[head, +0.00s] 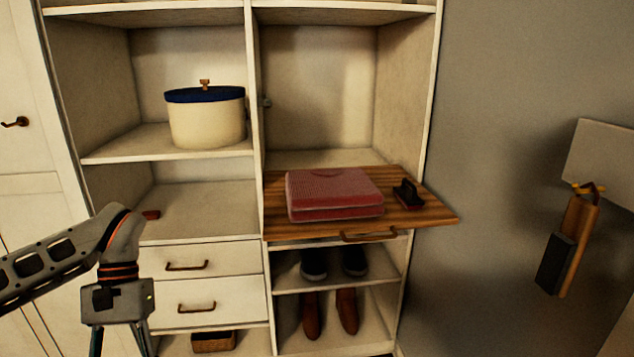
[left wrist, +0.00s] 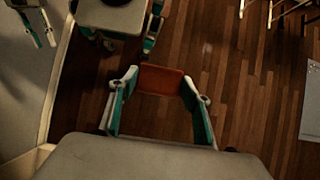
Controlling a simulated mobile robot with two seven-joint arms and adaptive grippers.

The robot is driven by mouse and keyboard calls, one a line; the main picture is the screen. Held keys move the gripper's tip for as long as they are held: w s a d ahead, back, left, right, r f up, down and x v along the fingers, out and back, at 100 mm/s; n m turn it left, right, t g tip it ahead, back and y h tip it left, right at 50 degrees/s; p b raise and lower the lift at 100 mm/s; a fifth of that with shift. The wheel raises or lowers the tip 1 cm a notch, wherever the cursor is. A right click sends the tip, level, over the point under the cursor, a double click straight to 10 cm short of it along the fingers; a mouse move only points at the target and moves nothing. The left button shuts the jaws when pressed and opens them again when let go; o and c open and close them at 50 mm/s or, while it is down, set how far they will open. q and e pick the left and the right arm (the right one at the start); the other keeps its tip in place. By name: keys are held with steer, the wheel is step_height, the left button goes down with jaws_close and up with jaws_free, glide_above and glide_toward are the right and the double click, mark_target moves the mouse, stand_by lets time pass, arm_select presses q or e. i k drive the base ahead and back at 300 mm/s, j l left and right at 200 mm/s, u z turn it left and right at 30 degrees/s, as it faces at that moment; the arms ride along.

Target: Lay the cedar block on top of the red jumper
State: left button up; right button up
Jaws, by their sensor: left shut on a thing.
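The red jumper (head: 334,192) lies folded flat on a pulled-out wooden board (head: 432,213) in the right half of the wardrobe. Nothing lies on top of it. My left gripper (head: 118,345) is at the lower left of the head view, fingers down, left of the drawers and well away from the jumper. In the left wrist view its fingers are shut on a reddish-brown block, the cedar block (left wrist: 162,80). The head view does not show the held block; the fingertips run off the bottom edge.
A dark-handled brush (head: 408,194) lies on the board, right of the jumper. A cream box with a blue lid (head: 206,117) stands on the upper left shelf. A small reddish piece (head: 151,214) lies on the shelf below. Shoes stand under the board (head: 330,311). A brush hangs right (head: 576,235).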

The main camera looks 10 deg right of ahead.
mark_target(331, 181)
steer(key=k+z, duration=0.1)
steer(key=z, duration=1.15)
steer(key=j+z, duration=0.45)
steer(key=j, duration=1)
